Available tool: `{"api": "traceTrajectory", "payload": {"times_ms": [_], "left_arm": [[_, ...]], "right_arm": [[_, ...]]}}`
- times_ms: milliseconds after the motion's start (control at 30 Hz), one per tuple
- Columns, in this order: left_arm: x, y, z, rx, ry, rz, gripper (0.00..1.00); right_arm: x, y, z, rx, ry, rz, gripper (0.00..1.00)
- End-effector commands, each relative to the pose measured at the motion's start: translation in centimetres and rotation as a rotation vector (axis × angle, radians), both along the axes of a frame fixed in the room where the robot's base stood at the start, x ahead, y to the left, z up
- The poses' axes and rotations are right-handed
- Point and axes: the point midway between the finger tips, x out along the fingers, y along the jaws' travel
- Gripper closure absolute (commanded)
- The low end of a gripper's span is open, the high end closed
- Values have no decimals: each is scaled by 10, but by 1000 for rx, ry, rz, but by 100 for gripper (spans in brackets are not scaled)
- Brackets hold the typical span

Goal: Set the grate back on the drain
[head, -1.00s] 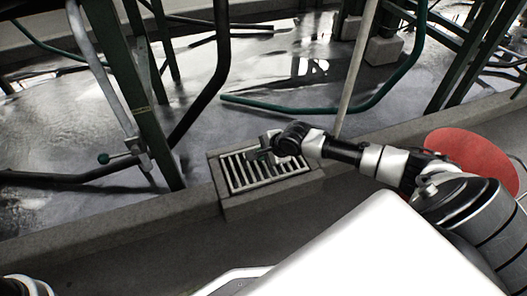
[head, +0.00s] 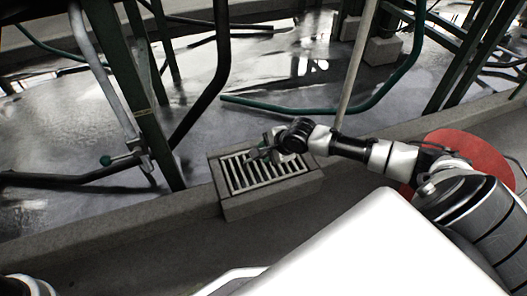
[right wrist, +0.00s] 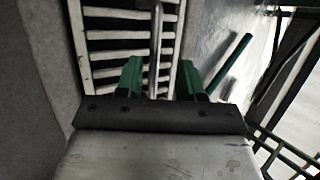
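The grate (head: 243,184), a pale metal frame with several parallel bars, lies over the drain opening in a raised concrete block (head: 268,204). It looks about level there. My right gripper (head: 263,151) is over the grate's far right part. In the right wrist view the green fingers of the right gripper (right wrist: 158,82) stand apart, and a thin metal handle (right wrist: 155,45) runs between them with gaps on both sides. The grate's bars (right wrist: 115,45) lie beneath. The palm hides the near part of the grate. My left gripper is out of view.
A low concrete curb (head: 90,220) runs along the wet floor on both sides of the block. Dark green frame legs (head: 150,120) and a pale pole (head: 357,70) stand behind. A red disc (head: 470,148) lies at right, partly behind my arm.

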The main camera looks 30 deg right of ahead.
Motion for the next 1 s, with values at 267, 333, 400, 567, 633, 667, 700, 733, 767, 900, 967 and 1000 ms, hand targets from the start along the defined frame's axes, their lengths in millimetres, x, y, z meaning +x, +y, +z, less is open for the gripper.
{"api": "traceTrajectory", "payload": {"times_ms": [267,333,400,567,633,667,700,733,767,900,967,1000], "left_arm": [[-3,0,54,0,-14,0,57],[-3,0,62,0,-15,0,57],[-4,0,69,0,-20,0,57],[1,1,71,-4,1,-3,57],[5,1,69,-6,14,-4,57],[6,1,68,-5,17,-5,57],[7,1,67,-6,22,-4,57],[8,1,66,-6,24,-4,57],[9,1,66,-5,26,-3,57],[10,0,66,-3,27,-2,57],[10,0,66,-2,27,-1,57],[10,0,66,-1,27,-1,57]], "right_arm": [[-31,-13,52,-2,2,0,62],[-37,-15,60,-3,1,1,62],[-42,-17,67,-1,1,1,62],[-51,-21,77,-2,0,-1,62],[-52,-21,79,0,-1,0,62],[-53,-21,80,0,-1,0,62],[-53,-21,80,0,-2,-1,62],[-53,-21,80,0,-2,-1,62],[-53,-21,80,0,-2,-1,62],[-53,-21,79,0,-2,-1,62],[-53,-21,79,0,-2,-1,62],[-53,-21,79,0,-2,-1,62]]}}
